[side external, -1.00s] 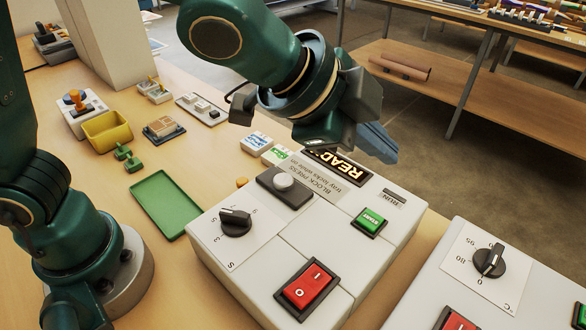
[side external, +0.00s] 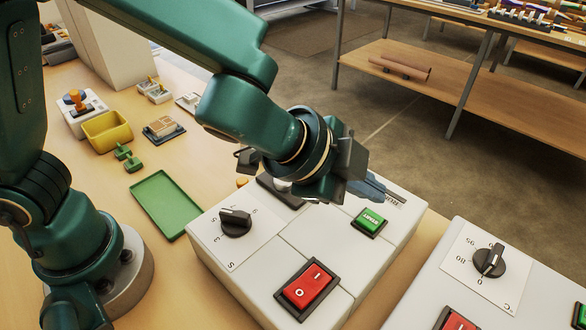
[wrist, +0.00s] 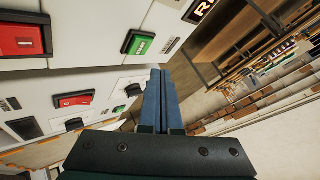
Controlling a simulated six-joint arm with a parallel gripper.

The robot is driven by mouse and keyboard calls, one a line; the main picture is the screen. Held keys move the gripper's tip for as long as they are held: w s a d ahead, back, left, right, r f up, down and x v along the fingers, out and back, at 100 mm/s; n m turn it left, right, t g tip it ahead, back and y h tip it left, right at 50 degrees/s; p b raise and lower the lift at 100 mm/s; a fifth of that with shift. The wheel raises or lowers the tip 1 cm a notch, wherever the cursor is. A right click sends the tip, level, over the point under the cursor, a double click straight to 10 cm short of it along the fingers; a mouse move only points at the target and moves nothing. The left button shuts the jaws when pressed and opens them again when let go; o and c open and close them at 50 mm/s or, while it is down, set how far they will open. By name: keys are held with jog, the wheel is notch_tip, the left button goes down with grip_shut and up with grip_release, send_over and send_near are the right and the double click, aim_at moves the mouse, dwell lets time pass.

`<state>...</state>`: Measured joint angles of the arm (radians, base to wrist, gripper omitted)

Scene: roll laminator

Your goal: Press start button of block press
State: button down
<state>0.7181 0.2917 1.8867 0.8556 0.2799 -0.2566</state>
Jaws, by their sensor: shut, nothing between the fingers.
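The block press (side external: 262,275) is a pale grey box with a green START button (side external: 370,221) in a black frame near its right end. The button also shows in the wrist view (wrist: 138,43), up and left of my fingertips. My gripper (side external: 384,192) is shut and empty, its blue fingers together. In the side view it overlaps the upper part of the press, just above the green button in the picture. In the wrist view the fingers (wrist: 158,74) appear apart from the button. My gripper hides the lit display and most of the label in the side view.
The press also carries a red rocker switch (side external: 307,286) and a black dial (side external: 236,222). A second grey machine (side external: 500,262) with a dial stands to the right. A green tray (side external: 168,204) and yellow bin (side external: 107,131) lie to the left.

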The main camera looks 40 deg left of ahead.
aim_at(378, 214)
jog(key=shift+f, duration=1.05)
dwell(1.4)
jog(key=shift+f, duration=0.45)
jog(key=shift+f, duration=0.45)
dwell(0.4)
dwell(0.3)
jog(key=shift+r, duration=0.9)
jog(key=shift+r, duration=0.1)
jog(key=shift+r, duration=2.4)
